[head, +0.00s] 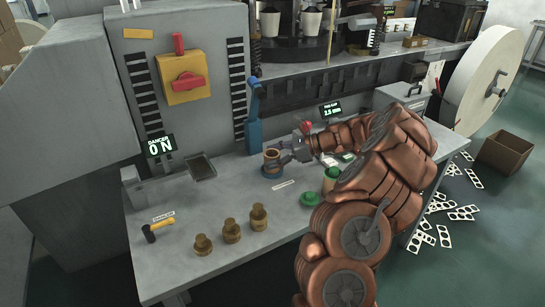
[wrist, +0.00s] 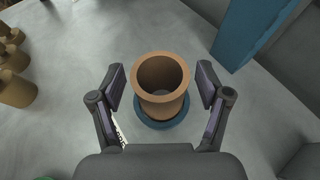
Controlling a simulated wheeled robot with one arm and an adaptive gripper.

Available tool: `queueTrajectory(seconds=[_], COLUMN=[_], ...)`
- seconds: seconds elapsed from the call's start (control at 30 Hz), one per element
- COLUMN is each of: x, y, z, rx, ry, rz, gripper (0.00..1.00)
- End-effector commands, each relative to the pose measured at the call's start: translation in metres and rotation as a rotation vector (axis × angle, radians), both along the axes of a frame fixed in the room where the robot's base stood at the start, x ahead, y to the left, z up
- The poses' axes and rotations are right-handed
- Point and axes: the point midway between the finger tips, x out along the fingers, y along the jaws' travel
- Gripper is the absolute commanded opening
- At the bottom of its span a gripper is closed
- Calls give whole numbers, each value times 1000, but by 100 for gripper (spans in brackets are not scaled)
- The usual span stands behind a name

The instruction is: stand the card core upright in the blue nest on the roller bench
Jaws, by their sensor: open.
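The card core (head: 271,158) is a brown open tube. It stands upright in the blue nest (head: 270,174), a round ring on the grey bench. In the wrist view the core (wrist: 160,104) shows its hollow top, and the blue nest (wrist: 145,118) rings its foot. My gripper (head: 281,152) is at the core from the right in the head view. In the wrist view my gripper (wrist: 162,86) is open, with one finger on each side of the core and a gap on both sides. Part of the nest is hidden behind the core.
A blue upright post (head: 253,122) stands close behind the core. A green ring (head: 310,197) and a green cup (head: 330,180) are to the right. The bench between is clear.

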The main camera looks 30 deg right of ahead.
Motion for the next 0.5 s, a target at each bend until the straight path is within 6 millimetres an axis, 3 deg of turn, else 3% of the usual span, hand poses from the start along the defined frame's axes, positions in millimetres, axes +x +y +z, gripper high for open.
queueTrajectory(seconds=[0.27, 0.5], x=[0, -17], y=[0, -23], z=[2, 14], rx=[-1, -3], ry=[-1, 0], rz=[0, -4], gripper=[76, 76])
